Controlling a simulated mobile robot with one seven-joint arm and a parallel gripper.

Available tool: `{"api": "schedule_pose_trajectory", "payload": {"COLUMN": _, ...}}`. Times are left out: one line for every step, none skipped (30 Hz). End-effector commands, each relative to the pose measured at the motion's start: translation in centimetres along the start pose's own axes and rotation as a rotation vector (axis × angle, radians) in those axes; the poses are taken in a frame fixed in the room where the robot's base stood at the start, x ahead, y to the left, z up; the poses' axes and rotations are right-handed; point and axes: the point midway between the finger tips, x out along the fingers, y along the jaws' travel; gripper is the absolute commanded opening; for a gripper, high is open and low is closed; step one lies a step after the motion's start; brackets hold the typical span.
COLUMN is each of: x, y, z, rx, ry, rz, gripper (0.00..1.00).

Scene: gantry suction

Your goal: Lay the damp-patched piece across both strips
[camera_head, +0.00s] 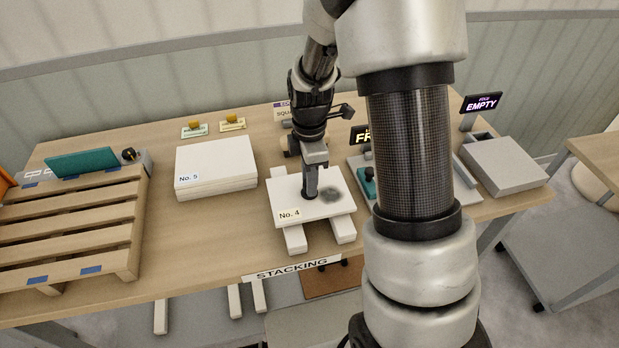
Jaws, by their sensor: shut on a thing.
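The damp-patched piece (312,208) is a white slab with a dark grey patch on its right half and a "No. 4" label at its front left. My gripper (310,196) is on its top face, left of the patch, and holds it. The piece is roughly level over two white strips, the left strip (295,239) and the right strip (343,231), whose front ends stick out beneath it. I cannot tell whether it touches them.
A white stack marked "No. 5" (216,169) stands to the left. A wooden pallet (62,222) lies at the far left. A grey box (505,166) and an "EMPTY" sign (482,103) are at the right. My arm hides part of the table. Bare wood lies left of the strips.

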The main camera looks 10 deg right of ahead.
Motion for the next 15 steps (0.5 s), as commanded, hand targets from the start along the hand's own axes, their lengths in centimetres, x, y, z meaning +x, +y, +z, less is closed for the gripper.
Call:
{"api": "schedule_pose_trajectory", "payload": {"x": 0.12, "y": 0.02, "z": 0.01, "rx": 0.0, "ry": 0.0, "rz": 0.001, "gripper": 0.0}}
{"api": "schedule_pose_trajectory", "payload": {"x": 0.16, "y": 0.02, "z": 0.0, "rx": 0.0, "ry": 0.0, "rz": 0.001, "gripper": 0.0}}
{"api": "schedule_pose_trajectory", "payload": {"x": 0.22, "y": 0.02, "z": 0.01, "rx": 0.0, "ry": 0.0, "rz": 0.001, "gripper": 0.0}}
{"api": "schedule_pose_trajectory", "payload": {"x": 0.27, "y": 0.02, "z": 0.01, "rx": 0.0, "ry": 0.0, "rz": 0.001, "gripper": 0.0}}
{"api": "schedule_pose_trajectory", "payload": {"x": 0.32, "y": 0.02, "z": 0.01, "rx": 0.0, "ry": 0.0, "rz": 0.001, "gripper": 0.0}}
{"api": "schedule_pose_trajectory", "payload": {"x": 0.38, "y": 0.02, "z": 0.01, "rx": 0.0, "ry": 0.0, "rz": 0.001, "gripper": 0.0}}
{"api": "schedule_pose_trajectory", "payload": {"x": 0.42, "y": 0.02, "z": 0.01, "rx": 0.0, "ry": 0.0, "rz": 0.001, "gripper": 0.0}}
{"api": "schedule_pose_trajectory", "payload": {"x": 0.46, "y": 0.02, "z": 0.01, "rx": 0.0, "ry": 0.0, "rz": 0.001, "gripper": 0.0}}
{"api": "schedule_pose_trajectory", "payload": {"x": 0.53, "y": 0.02, "z": 0.01, "rx": 0.0, "ry": 0.0, "rz": 0.001, "gripper": 0.0}}
{"api": "schedule_pose_trajectory", "payload": {"x": 0.57, "y": 0.03, "z": 0.01, "rx": 0.0, "ry": 0.0, "rz": 0.001, "gripper": 0.0}}
{"api": "schedule_pose_trajectory", "payload": {"x": 0.61, "y": 0.02, "z": 0.01, "rx": 0.0, "ry": 0.0, "rz": 0.001, "gripper": 0.0}}
{"api": "schedule_pose_trajectory", "payload": {"x": 0.68, "y": 0.02, "z": 0.01, "rx": 0.0, "ry": 0.0, "rz": 0.001, "gripper": 0.0}}
{"api": "schedule_pose_trajectory", "payload": {"x": 0.58, "y": 0.03, "z": 0.01, "rx": 0.0, "ry": 0.0, "rz": 0.001, "gripper": 0.3}}
{"api": "schedule_pose_trajectory", "payload": {"x": 0.57, "y": 0.03, "z": 0.01, "rx": 0.0, "ry": 0.0, "rz": 0.001, "gripper": 0.36}}
{"api": "schedule_pose_trajectory", "payload": {"x": 0.57, "y": 0.03, "z": 0.01, "rx": 0.0, "ry": 0.0, "rz": 0.001, "gripper": 0.42}}
